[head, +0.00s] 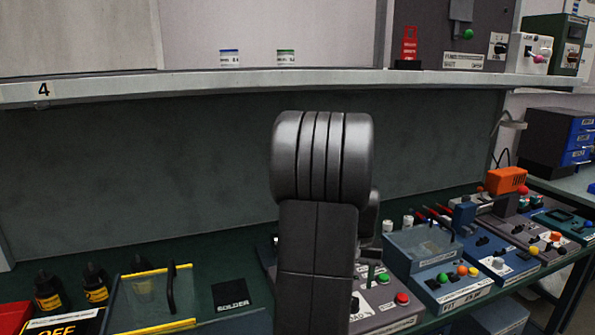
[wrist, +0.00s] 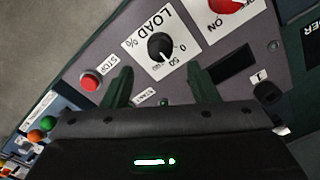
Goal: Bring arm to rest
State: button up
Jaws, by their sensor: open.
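My arm (head: 322,200) stands upright in the middle of the head view and hides part of the bench behind it. My gripper (wrist: 162,86) shows in the wrist view with its two dark green fingers spread apart and nothing between them. It is over a grey control panel (wrist: 110,62) with a black LOAD knob (wrist: 160,46), a red STOP button (wrist: 91,81) and a red ON switch (wrist: 228,5). Whether the fingers touch the panel I cannot tell. In the head view the gripper is mostly hidden by the arm.
A clear-lidded box (head: 422,247), blue control boxes (head: 497,262) and an orange block (head: 506,180) stand to the right. A yellow-edged clear case (head: 148,300) and black-and-yellow bottles (head: 48,291) are at the left. A shelf (head: 200,84) runs above the bench.

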notch_tip(320, 180, up, 6)
notch_tip(320, 180, down, 14)
jog(key=shift+s+r, duration=0.1)
jog(key=shift+r+n, duration=0.1)
jog(key=shift+n, duration=0.3)
jog(key=shift+r+n, duration=0.1)
jog(key=shift+n, duration=0.8)
jog(key=n, duration=0.6)
notch_tip(320, 180, up, 13)
jog(key=shift+r, duration=0.1)
